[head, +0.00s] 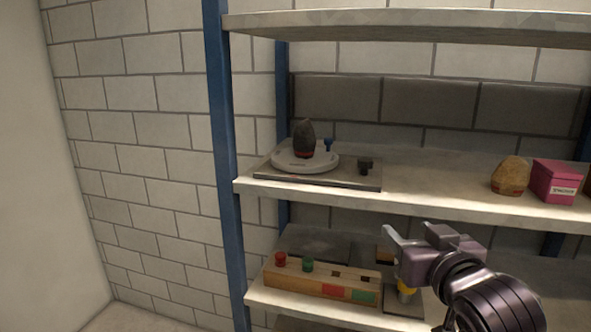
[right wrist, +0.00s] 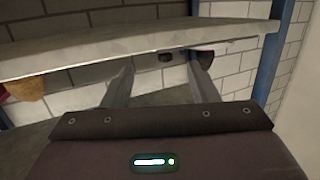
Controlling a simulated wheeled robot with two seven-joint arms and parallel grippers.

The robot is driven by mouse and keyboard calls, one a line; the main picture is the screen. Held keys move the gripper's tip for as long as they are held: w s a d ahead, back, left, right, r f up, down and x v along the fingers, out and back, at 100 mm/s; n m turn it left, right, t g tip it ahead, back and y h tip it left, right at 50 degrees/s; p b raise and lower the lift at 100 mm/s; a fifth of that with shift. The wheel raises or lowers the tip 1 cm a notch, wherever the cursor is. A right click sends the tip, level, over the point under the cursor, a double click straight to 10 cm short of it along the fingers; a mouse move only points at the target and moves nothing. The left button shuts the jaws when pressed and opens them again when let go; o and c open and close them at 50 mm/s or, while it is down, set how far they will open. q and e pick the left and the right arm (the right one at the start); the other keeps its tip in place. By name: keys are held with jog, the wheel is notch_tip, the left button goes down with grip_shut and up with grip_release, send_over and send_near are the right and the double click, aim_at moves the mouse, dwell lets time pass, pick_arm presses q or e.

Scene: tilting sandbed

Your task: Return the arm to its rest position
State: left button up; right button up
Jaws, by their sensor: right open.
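My right gripper (head: 398,262) is at the lower right in the head view, in front of the lower shelf. In the right wrist view its two fingers (right wrist: 160,85) stand apart with nothing between them. The middle shelf board passes above and beyond them there. My left gripper is in neither view.
The middle shelf (head: 430,196) holds a white round disc (head: 283,163) on a plate with a dark stone (head: 304,138), a brown lump (head: 510,176) and a pink box (head: 556,180). A wooden block (head: 300,279) with red and green knobs lies on the lower shelf. A blue post (head: 222,150) stands left.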

jog(key=s+f+g+h, duration=0.1)
jog(key=s+f+g, duration=0.2)
jog(key=f, duration=0.6)
jog(key=s+f+g, duration=0.3)
jog(key=f, duration=0.7)
jog(key=s+f+g, duration=0.7)
jog(key=s+f, duration=0.8)
jog(key=s+d+f+n+g, duration=0.1)
jog(key=s+f+g, duration=0.15)
jog(key=f, duration=3.05)
jog(key=s+d+f, duration=0.3)
jog(key=s+f, duration=1.2)
jog(key=s, duration=0.4)
jog(key=shift+d+h, duration=0.15)
jog(key=shift+h, duration=0.25)
jog(key=shift+f, duration=0.1)
